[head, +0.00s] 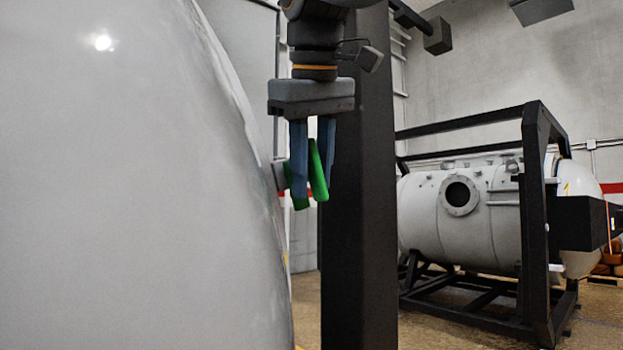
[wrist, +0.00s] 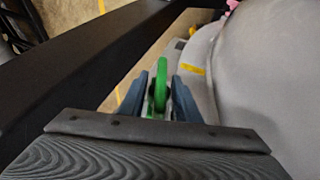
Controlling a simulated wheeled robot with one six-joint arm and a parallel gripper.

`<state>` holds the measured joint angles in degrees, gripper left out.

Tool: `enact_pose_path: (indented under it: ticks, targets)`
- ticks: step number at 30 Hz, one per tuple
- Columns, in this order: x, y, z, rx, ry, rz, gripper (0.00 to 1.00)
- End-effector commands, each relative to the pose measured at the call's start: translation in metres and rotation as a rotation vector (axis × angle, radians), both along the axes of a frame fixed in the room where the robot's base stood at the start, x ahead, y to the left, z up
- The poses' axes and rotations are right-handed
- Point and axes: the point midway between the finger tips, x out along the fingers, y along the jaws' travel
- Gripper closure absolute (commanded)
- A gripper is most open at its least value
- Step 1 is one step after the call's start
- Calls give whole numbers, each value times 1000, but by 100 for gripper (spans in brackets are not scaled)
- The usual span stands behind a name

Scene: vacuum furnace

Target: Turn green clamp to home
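The green clamp (head: 317,172) is a green handle on a grey mount at the edge of the large pale curved vessel (head: 130,180) on the left. My gripper (head: 312,192) points down, with one blue finger on each side of the green handle. In the wrist view, the green clamp (wrist: 161,85) stands between the two fingertips of my gripper (wrist: 160,77). A gap shows between the handle and the right finger; the left finger is close to it, and I cannot tell whether they touch. The fingers are apart. The clamp's lower part is partly hidden.
A dark vertical post (head: 358,200) stands close to the right of my gripper. It may be the long dark beam (wrist: 80,70) in the wrist view. A second pale vessel (head: 455,225) in a black frame (head: 537,220) stands farther back right. Open floor lies between.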

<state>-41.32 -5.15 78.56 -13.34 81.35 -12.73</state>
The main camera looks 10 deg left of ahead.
Motion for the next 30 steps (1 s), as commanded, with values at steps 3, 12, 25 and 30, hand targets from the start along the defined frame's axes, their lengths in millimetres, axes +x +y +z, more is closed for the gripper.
enact_pose_path:
  ticks: [3, 12, 25, 30]
  targets:
    - [3, 1, -5, 1, -1, 0, 70]
    - [4, 1, -7, 1, -1, 0, 75]
    - [4, 1, -6, 8, 9, 0, 100]
    - [3, 0, -5, 44, 52, -3, 100]
